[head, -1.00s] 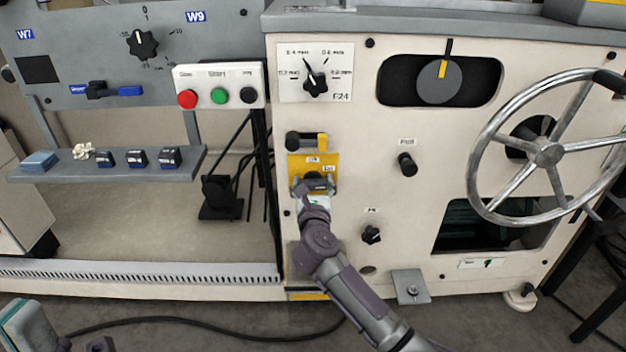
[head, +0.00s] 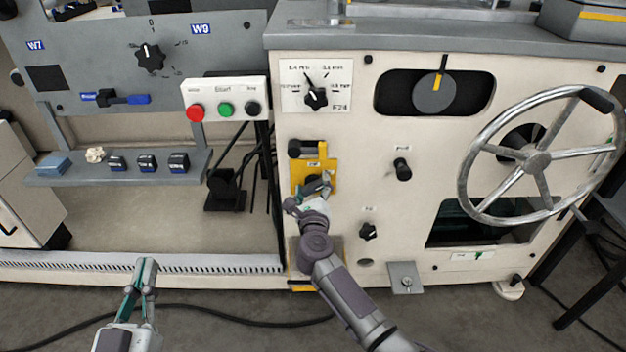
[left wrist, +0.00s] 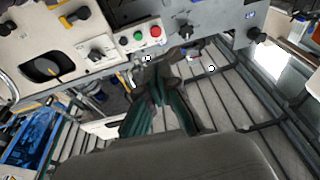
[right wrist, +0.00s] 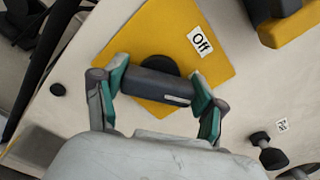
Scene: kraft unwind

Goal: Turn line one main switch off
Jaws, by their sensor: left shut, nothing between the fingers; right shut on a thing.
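The main switch has a yellow plate (head: 329,168) on the cream machine front, with a dark turning handle (right wrist: 157,84) low on it. My right gripper (head: 316,188) is shut on this handle; its green-lined fingers clasp both ends of it in the right wrist view (right wrist: 157,88). A white "Off" label (right wrist: 201,41) shows on the plate beside the handle. In the head view my own arm and fingers partly hide the handle. My left gripper (head: 146,268) is shut and empty, low in front of the machine; it also shows in the left wrist view (left wrist: 162,100).
A black lever on a yellow block (head: 308,149) sits just above the switch. A red, green and black button box (head: 226,98) is up left, a black knob (head: 368,231) lower right, and a handwheel (head: 535,158) far right. A cable (head: 215,312) lies on the floor.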

